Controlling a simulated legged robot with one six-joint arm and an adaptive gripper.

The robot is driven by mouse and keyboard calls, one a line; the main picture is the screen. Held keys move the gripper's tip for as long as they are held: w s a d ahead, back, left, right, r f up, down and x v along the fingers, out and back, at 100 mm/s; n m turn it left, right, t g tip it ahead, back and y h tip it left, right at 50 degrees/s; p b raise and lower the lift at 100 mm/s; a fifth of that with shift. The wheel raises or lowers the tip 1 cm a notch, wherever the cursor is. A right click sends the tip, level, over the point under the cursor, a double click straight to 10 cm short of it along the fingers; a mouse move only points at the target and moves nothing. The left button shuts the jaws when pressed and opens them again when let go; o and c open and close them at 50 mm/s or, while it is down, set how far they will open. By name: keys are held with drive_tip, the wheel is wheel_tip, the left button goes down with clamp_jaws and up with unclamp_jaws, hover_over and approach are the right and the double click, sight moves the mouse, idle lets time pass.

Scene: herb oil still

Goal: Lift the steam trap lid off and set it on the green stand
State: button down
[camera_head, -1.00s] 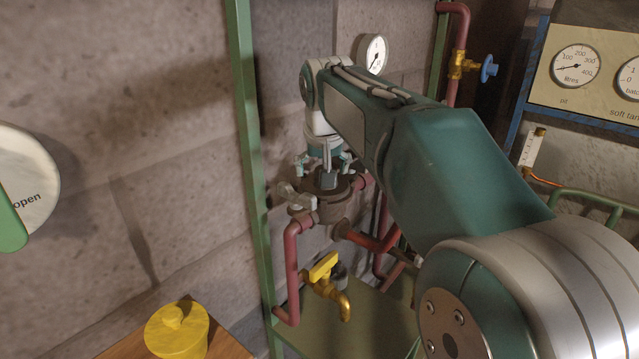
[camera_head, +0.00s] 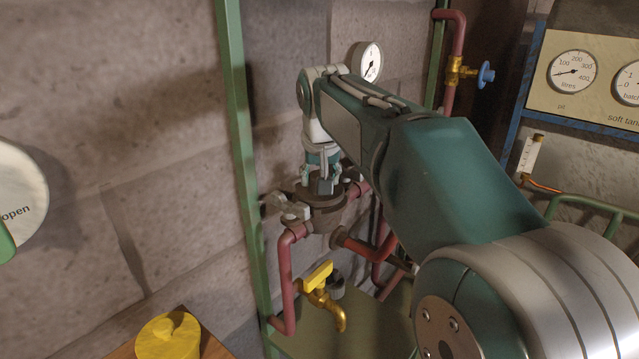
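The steam trap (camera_head: 325,217) is a dark brown round body with red pipes joined to it, at mid-picture. Its lid (camera_head: 305,193) is a dark disc seated on top. My gripper (camera_head: 322,180) points straight down over the middle of the lid. Its grey-tipped fingers are drawn in close together at the lid's centre. The part between the fingers is hidden by the front fingertip. A pale grey winged clamp (camera_head: 288,207) sticks out at the trap's left side.
A green upright post (camera_head: 240,170) stands close to the left of the trap. A yellow-handled tap (camera_head: 320,280) is below it, above a green shelf (camera_head: 350,325). A yellow lidded pot (camera_head: 168,338) is at bottom left. A pressure gauge (camera_head: 367,62) is behind my arm.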

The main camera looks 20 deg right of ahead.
drive_tip(key=v, duration=0.3)
drive_tip(key=shift+w+d+r, duration=0.1)
drive_tip(key=shift+w+r, duration=0.05)
drive_tip(key=shift+r, duration=0.2)
drive_tip(key=s+d+r, duration=0.1)
drive_tip(key=s+r, duration=1.2)
drive_tip(key=shift+d+r, duration=0.15)
drive_tip(key=shift+d, duration=0.25)
drive_tip(key=shift+s, duration=0.25)
